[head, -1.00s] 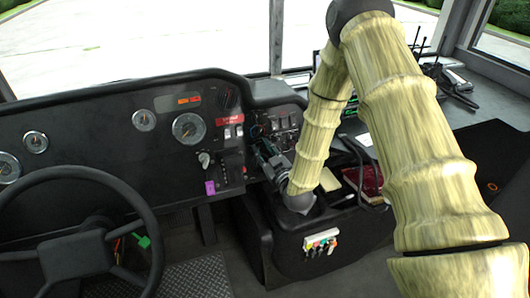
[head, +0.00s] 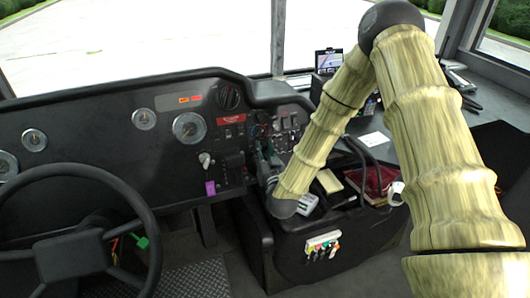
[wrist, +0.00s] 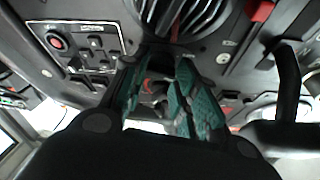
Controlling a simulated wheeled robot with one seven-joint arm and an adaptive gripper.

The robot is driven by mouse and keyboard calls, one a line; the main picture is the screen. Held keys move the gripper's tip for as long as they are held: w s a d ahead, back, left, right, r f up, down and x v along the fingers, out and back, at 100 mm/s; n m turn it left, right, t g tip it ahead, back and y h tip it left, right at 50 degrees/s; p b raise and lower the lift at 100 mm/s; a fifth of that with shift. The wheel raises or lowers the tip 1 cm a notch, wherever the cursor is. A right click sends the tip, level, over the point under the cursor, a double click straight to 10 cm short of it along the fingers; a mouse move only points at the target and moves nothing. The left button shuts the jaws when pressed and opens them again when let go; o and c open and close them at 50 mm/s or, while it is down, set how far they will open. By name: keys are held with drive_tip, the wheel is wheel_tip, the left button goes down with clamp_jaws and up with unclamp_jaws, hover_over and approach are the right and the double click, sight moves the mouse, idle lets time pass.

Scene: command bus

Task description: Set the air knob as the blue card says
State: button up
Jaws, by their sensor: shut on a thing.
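My gripper (head: 262,152) is at the dashboard's angled right-hand panel, below a row of small knobs. In the wrist view its two teal-padded fingers (wrist: 160,95) stand on either side of a small dark knob (wrist: 157,87) with some red near it, and they are shut on it. The knob is mostly hidden by the fingers, and its pointer and markings cannot be read. From the head view the gripped knob is hidden behind the gripper. I cannot make out a blue card in either view.
A round air vent (wrist: 178,14) and a switch panel with a red button (wrist: 80,50) are close to the gripper. The steering wheel (head: 80,250) is at left. A console (head: 300,245) with a yellow pad (head: 328,181) and red book (head: 372,180) lies below the arm.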

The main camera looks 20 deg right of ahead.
idle(0.3)
drive_tip(key=o, duration=1)
drive_tip(key=shift+d, duration=0.1)
drive_tip(key=s, duration=0.8)
drive_tip(key=s+a, duration=0.1)
drive_tip(key=s, duration=0.3)
drive_tip(key=shift+f, duration=0.2)
